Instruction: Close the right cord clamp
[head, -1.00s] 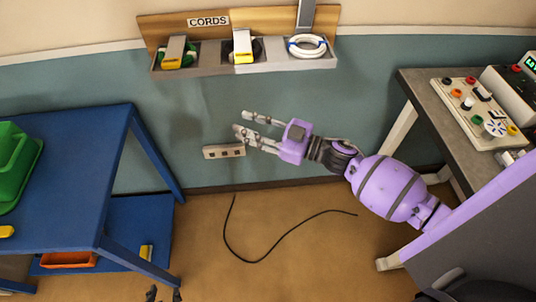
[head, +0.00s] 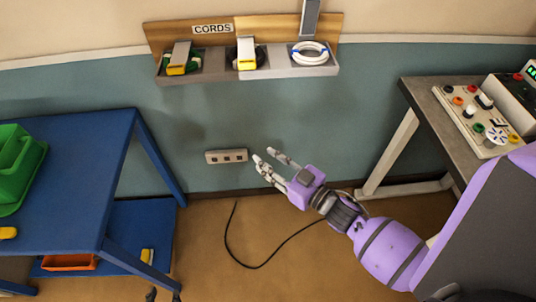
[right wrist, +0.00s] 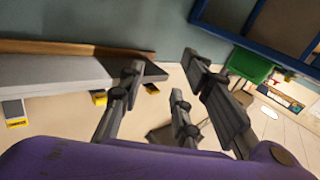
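The cord rack (head: 215,79) hangs on the wall under a CORDS sign. Its right bay holds a coiled white cord (head: 309,54). The right clamp (head: 310,18) is a grey lever standing upright above that cord, open, its top cut by the frame edge. The left clamp (head: 179,56) and middle clamp (head: 245,50) are down, with yellow tips, over green and black cords. My right gripper (head: 267,157) is open and empty, well below the rack. In the right wrist view its fingers (right wrist: 165,88) are spread, with the rack (right wrist: 60,73) beyond. My left gripper is not seen.
A wall socket (head: 226,156) is left of my right gripper. A blue table (head: 70,165) with green bins stands left, and a grey bench (head: 430,95) with instruments right. A black cable (head: 262,264) lies on the floor.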

